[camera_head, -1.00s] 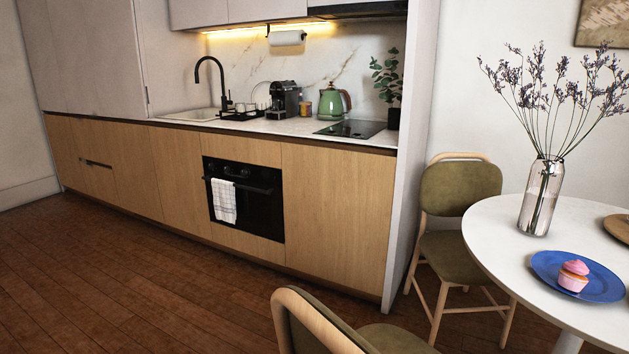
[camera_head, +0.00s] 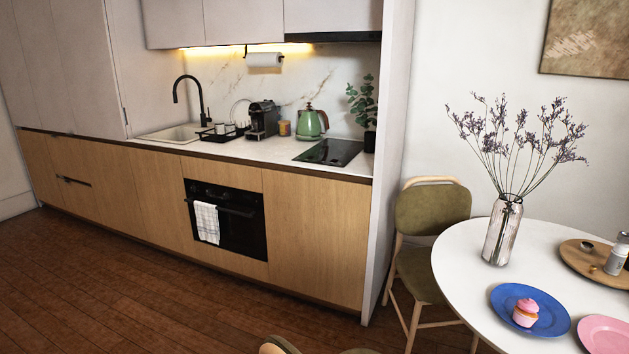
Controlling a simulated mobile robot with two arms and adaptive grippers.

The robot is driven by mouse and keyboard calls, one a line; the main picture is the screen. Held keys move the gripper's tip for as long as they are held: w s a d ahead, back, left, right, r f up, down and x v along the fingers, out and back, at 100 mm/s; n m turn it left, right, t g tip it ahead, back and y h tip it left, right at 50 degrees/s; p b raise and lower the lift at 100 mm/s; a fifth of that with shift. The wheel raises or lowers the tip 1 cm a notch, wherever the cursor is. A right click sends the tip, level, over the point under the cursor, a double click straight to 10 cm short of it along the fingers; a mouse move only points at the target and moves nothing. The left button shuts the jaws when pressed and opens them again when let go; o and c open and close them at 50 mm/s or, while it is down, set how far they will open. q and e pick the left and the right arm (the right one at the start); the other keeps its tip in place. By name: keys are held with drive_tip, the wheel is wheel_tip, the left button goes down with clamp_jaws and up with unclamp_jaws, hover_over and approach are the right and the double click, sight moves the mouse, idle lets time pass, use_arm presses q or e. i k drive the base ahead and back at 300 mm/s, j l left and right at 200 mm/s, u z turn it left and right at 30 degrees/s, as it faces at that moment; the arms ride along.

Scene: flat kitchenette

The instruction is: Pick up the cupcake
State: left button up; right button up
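The cupcake (camera_head: 525,312) has pink frosting and a pale wrapper. It stands upright on a blue plate (camera_head: 554,321) on the round white table (camera_head: 457,258) at the lower right. Neither of my grippers is in view, and nothing touches the cupcake.
A glass vase of dried flowers (camera_head: 502,230) stands behind the blue plate. A pink plate (camera_head: 606,335) and a wooden tray (camera_head: 583,262) lie to the right. A green chair (camera_head: 432,212) stands beside the table, and another chair's top (camera_head: 278,345) shows at the bottom. The wooden floor (camera_head: 150,290) is open at left.

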sight(525, 313)
drive_tip(key=z, duration=1.4)
drive_tip(key=i+l+u, duration=0.35)
drive_tip(key=i+l, duration=0.15)
drive_tip(key=l, duration=0.2)
drive_tip(key=i+l+u, duration=0.3)
drive_tip(key=l, duration=0.5)
drive_tip(key=i, duration=0.1)
